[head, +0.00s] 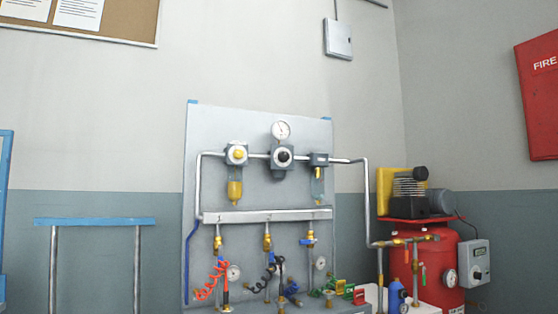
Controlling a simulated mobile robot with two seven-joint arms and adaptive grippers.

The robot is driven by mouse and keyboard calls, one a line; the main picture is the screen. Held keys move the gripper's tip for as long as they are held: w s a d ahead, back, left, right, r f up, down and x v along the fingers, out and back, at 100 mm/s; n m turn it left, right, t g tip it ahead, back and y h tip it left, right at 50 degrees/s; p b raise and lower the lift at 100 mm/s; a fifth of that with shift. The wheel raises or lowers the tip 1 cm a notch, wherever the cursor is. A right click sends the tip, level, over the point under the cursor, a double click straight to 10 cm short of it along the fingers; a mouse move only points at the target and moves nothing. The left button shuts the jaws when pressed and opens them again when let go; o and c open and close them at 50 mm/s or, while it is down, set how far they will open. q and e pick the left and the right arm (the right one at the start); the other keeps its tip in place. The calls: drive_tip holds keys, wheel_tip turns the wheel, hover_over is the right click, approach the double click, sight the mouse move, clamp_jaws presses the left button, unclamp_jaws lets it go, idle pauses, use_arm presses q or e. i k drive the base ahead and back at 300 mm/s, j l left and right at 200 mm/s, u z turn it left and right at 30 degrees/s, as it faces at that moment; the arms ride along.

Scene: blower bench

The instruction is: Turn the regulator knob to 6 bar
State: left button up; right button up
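The regulator knob (284,156) is a dark round knob on a grey body, in the middle of the pipe run on the upright grey panel (258,189). A round white pressure gauge (281,130) sits just above it; its needle and scale are too small to read. Nothing touches the knob. Neither of my grippers shows in the head view.
A filter with a yellow bowl (235,190) is left of the regulator, and a smaller unit (319,160) is right of it. Below runs a manifold (266,215) with valves and coiled hoses. A red compressor tank (428,268) stands at the right. The space before the knob looks clear.

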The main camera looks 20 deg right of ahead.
sight(284, 156)
drive_tip(key=l+u, duration=0.1)
drive_tip(key=l, duration=3)
